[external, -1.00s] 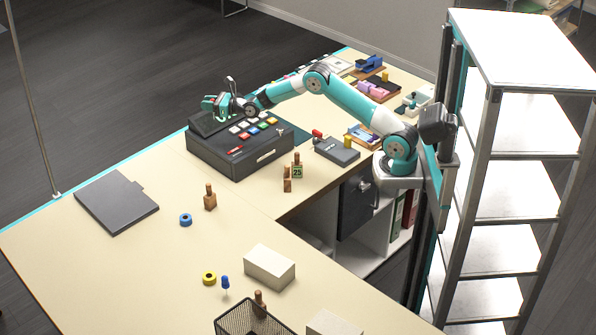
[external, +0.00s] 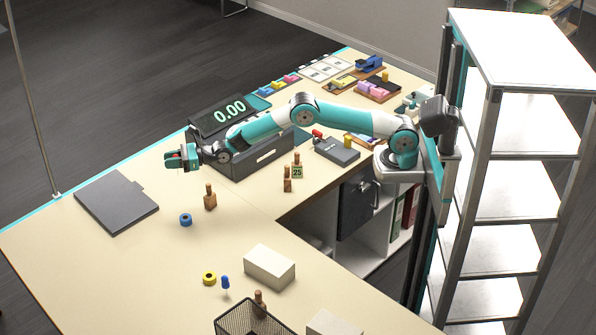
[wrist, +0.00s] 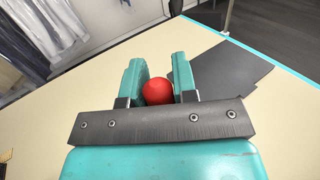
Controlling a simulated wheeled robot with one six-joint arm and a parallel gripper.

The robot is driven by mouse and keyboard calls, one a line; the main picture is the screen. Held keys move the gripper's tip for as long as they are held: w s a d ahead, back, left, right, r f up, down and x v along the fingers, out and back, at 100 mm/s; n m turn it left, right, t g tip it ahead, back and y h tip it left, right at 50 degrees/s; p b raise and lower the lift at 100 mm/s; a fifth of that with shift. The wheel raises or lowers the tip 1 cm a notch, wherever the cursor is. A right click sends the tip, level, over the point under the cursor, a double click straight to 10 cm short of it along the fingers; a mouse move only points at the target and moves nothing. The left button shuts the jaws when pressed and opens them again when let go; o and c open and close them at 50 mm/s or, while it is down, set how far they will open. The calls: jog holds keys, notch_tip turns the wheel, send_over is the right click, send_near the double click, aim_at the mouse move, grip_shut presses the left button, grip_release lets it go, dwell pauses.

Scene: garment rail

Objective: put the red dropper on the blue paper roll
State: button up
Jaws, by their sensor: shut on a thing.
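My gripper (external: 174,160) is shut on the red dropper (wrist: 158,91), whose round red bulb shows between the two teal fingers in the wrist view. In the external view the dropper is small and mostly hidden by the fingers. My gripper is above the table, to the left of the cash register. The roll does not show in the wrist view.
A cash register (external: 222,114) reading 0.00 stands behind my arm. A dark flat laptop-like slab (external: 116,202) lies left of the roll. A wooden stamp (external: 210,200) stands right of the roll. A yellow roll (external: 209,279) and a blue dropper (external: 225,284) are nearer the front.

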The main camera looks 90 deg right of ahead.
jog(key=shift+f+b, duration=7.05)
jog(key=shift+f, duration=2.35)
jog(key=shift+f, duration=0.1)
jog(key=shift+f, duration=0.15)
jog(key=o, duration=1)
jog(key=shift+c, duration=0.2)
